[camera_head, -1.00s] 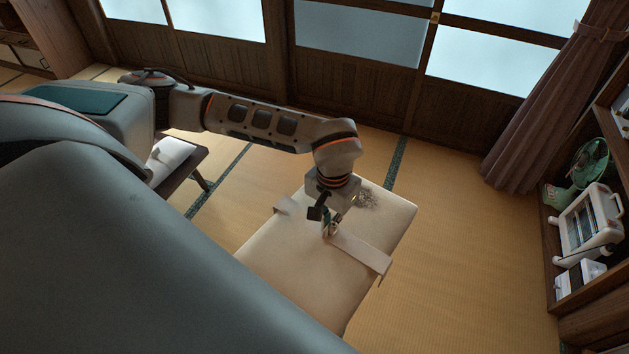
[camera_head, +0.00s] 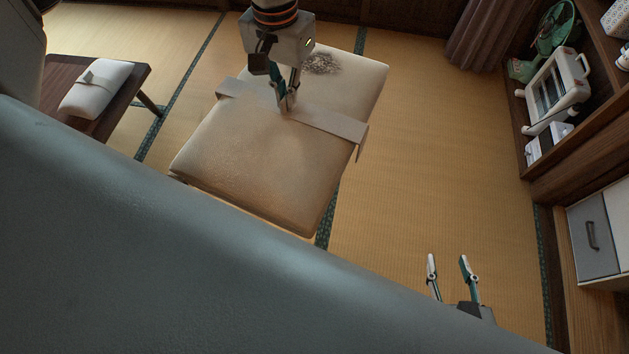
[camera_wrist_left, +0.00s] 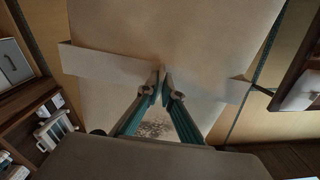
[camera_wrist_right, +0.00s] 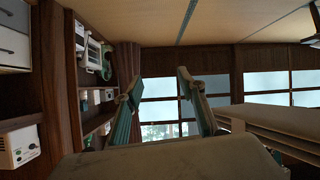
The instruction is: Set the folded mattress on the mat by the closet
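The folded mattress (camera_head: 250,175) is a thick cream pad with a pale strap (camera_head: 330,118) across it and a dark speckled patch at its far end. My left gripper (camera_head: 287,102) points down at the middle of the strap; its fingertips are closed together there, also in the left wrist view (camera_wrist_left: 162,78). The mattress's layered edge (camera_wrist_right: 270,122) shows in the right wrist view, seemingly raised off the floor. My right gripper (camera_head: 450,262) is open and empty, low and right of the mattress. I cannot make out a separate mat by a closet.
A low wooden table (camera_head: 125,90) with a white strapped cushion (camera_head: 96,88) stands at the left. Shelves with a green fan (camera_head: 556,28) and white appliances line the right, with a grey-fronted drawer (camera_head: 592,236) nearer. Tatami floor (camera_head: 430,150) between mattress and shelves is clear.

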